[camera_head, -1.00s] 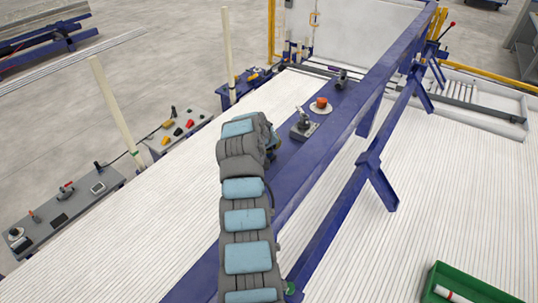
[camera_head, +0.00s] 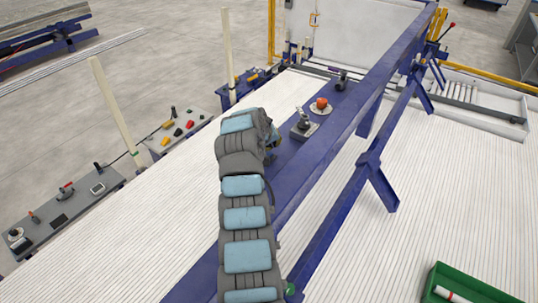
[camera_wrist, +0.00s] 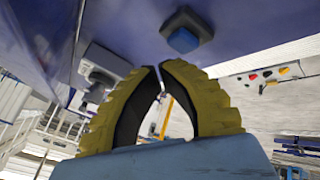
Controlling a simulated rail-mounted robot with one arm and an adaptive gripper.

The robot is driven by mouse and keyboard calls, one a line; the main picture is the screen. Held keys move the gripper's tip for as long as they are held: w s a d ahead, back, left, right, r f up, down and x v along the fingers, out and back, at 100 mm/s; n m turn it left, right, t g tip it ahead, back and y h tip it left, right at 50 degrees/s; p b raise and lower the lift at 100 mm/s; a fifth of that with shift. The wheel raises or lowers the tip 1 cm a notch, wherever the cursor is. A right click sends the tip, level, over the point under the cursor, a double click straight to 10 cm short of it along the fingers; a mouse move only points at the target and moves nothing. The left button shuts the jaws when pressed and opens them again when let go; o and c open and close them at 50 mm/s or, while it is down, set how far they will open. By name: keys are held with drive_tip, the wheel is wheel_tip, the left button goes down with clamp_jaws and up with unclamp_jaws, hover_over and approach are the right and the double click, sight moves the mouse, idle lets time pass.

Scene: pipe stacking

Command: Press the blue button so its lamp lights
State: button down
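My gripper (camera_wrist: 159,65) has two yellow ribbed fingers with black inner pads. The tips come together just below and left of the button in the picture, with nothing held between them. The tips look apart from the button, but the exact gap is hard to judge. The button face shows no clear glow. In the head view my arm hides the button and most of my gripper.
In the head view, a red mushroom button (camera_head: 321,103) and a grey joystick box (camera_head: 304,125) sit on the blue beam (camera_head: 290,180). Control panels (camera_head: 178,128) stand at left beyond white pipes. A green crate (camera_head: 470,280) is at lower right.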

idle(0.3)
drive_tip(key=shift+r, duration=3.05)
